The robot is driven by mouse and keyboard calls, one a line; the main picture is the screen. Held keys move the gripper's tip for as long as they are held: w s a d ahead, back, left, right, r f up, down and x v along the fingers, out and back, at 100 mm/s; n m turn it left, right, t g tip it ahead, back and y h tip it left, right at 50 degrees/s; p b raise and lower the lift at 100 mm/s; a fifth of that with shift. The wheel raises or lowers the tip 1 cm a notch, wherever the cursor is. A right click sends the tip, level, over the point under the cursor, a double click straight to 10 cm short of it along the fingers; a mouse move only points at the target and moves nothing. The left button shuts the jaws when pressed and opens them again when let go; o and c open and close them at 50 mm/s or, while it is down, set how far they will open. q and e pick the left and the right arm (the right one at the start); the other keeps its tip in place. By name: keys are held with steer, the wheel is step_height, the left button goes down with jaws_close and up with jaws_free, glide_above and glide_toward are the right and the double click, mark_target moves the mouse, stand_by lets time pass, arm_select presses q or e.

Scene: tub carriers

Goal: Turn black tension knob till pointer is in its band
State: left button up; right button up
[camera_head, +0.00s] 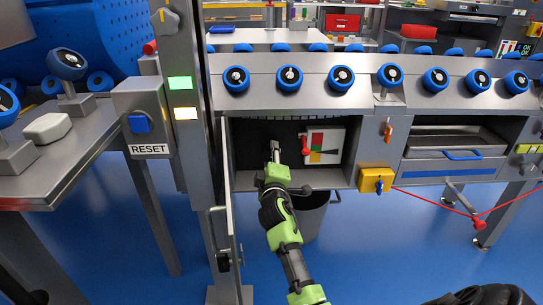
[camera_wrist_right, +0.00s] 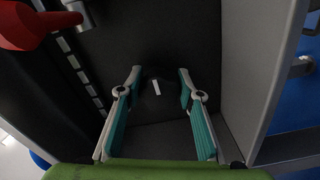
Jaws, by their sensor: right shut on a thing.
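My right gripper (camera_head: 275,150) reaches into an open cabinet compartment (camera_head: 245,150) in the head view. In the right wrist view its two teal-padded fingers (camera_wrist_right: 158,95) are closed around the black tension knob (camera_wrist_right: 158,76), which has a white mark on its face. The knob is dark against the dark back wall, so its outline is hard to make out. Right of the gripper is a white gauge plate (camera_head: 334,138) with red, green and yellow patches. A thin dark pointer (camera_head: 328,152) seems to lie near the green and yellow patches; its exact reading is too small to tell. My left gripper is not in view.
A red lever (camera_head: 304,146) sits between gripper and plate, and also shows in the wrist view (camera_wrist_right: 22,27). The open door (camera_head: 232,215) stands close left of my arm. A yellow switch box (camera_head: 376,180) is at right. A grey bin (camera_head: 310,215) stands below.

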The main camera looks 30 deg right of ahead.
steer(key=shift+f, duration=0.15)
steer(key=o, duration=1.1)
steer(key=shift+s+a, duration=0.1)
steer(key=v, duration=1.2)
